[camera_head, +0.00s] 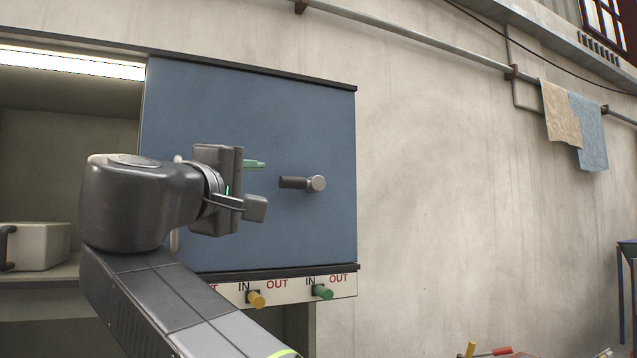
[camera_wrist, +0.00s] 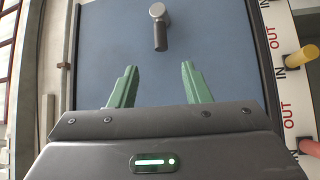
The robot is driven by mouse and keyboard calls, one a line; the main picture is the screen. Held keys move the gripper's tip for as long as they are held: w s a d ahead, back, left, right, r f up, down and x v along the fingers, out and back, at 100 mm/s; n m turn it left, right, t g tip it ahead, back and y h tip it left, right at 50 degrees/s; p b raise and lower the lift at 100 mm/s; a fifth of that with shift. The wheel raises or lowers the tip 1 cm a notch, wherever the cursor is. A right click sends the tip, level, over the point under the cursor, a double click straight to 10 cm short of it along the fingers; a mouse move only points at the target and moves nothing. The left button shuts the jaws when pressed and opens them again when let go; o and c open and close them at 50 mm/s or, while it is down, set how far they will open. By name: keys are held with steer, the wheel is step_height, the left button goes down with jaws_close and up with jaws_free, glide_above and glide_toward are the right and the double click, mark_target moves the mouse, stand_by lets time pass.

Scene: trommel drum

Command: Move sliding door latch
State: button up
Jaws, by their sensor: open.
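The blue sliding door (camera_head: 230,110) covers the right part of a lit cabinet opening. Its latch (camera_head: 304,183) is a dark bar pointing left from a round grey knob, lying level on the door's right half. In the wrist view the latch (camera_wrist: 159,30) is ahead of the fingers, roughly centred between them. My gripper (camera_head: 253,184) is in front of the door, left of the latch and apart from it. In the wrist view its green fingers (camera_wrist: 160,80) are spread with nothing between them. In the head view the lower finger is mostly hidden.
Below the door is a white IN/OUT strip (camera_head: 341,287) with a yellow knob (camera_head: 256,299) and a green knob (camera_head: 322,292) sticking out. A light metal box (camera_head: 42,246) sits in the cabinet at left. The wall right of the door is clear, with cloths (camera_head: 590,130) hanging high up.

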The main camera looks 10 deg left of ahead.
mark_target(289, 183)
steer(key=p+x, duration=0.4)
steer(key=x, duration=0.9)
steer(key=shift+w, duration=0.25)
steer(key=shift+c, duration=0.4)
steer(key=shift+d, duration=0.1)
jaws_close()
